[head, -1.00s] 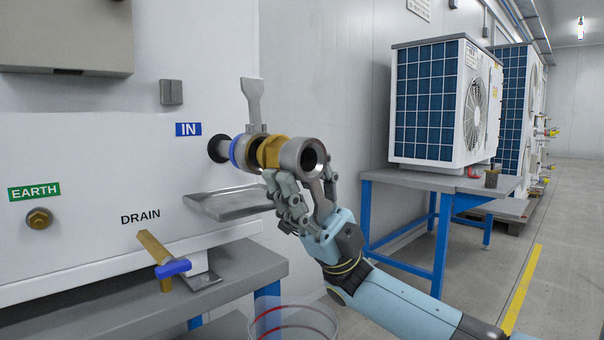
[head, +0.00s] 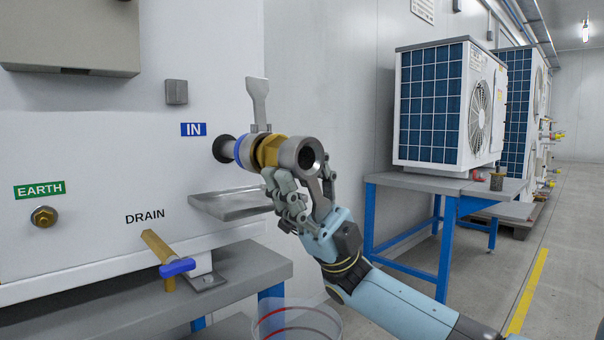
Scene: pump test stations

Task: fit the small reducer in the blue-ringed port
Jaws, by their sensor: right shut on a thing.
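The blue-ringed port (head: 241,150) sticks out of the white panel beside the IN label (head: 193,129). A brass hex fitting (head: 267,151) follows the blue ring, with a grey lever (head: 258,101) standing up above it. A short grey steel reducer (head: 298,153) lies in line at the outer end, its dark round opening facing me. It appears to touch the brass fitting; how deep it sits is hidden. My right gripper (head: 297,186) is shut on the reducer from below and the right. My left gripper is out of view.
A grey drip tray (head: 235,203) juts out below the port. The drain tap (head: 158,247) with a blue handle is lower left, above a grey bench (head: 245,268). A clear container (head: 298,320) stands at the bottom. A blue-legged table (head: 445,186) bears a fan unit (head: 437,104) at right.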

